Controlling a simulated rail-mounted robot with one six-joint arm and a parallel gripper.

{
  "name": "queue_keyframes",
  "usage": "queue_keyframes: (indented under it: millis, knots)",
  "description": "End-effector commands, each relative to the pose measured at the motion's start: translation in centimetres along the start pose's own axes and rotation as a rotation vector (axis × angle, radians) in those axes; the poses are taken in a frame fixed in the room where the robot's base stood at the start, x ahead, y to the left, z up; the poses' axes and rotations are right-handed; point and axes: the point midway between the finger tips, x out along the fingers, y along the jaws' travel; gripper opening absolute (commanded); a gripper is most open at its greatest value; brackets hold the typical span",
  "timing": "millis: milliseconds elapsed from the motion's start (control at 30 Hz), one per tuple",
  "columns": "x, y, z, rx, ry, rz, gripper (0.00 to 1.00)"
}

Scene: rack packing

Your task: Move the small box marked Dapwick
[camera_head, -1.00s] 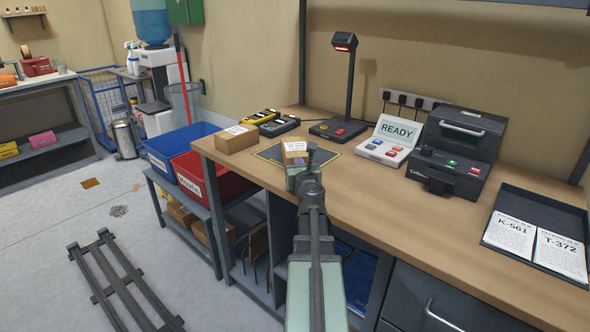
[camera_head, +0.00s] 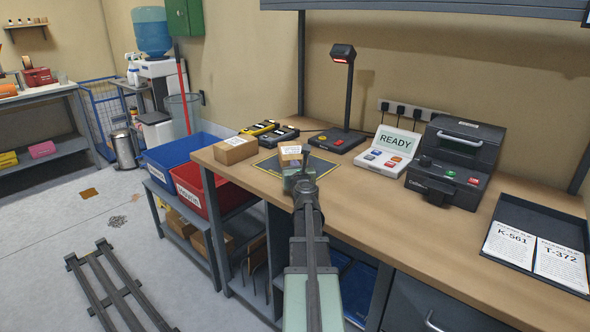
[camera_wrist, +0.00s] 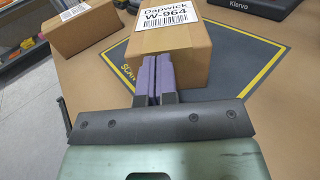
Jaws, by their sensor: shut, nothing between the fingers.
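A second brown box (camera_head: 236,150) stands left of the mat. Blue (camera_head: 165,168) and red (camera_head: 195,190) bins are beside the bench. Behind stand black-and-yellow devices (camera_head: 270,132) and a scanner stand (camera_head: 347,100). A READY panel (camera_head: 390,150) is to the right.

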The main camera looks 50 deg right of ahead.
Motion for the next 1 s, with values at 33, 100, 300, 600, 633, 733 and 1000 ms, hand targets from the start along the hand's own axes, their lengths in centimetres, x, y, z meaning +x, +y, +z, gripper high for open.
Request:
queue_keyframes:
  millis: [33,100,300,600,633,733,1000]
  knots:
    - [0.0,0.0,0.0,0.000,0.000,0.000,0.00]
    - [-0.3,0.1,0.0,0.000,0.000,0.000,0.00]
    - [-2.9,0.9,0.0,0.000,0.000,0.005,0.00]
    - [-11.2,1.1,0.0,0.000,0.000,0.006,0.00]
    - [-11.8,1.1,0.0,0.000,0.000,0.006,0.00]
    - [-13.1,1.1,0.0,0.000,0.000,0.007,0.00]
    - [-13.3,1.0,0.0,-0.002,0.000,0.007,0.00]
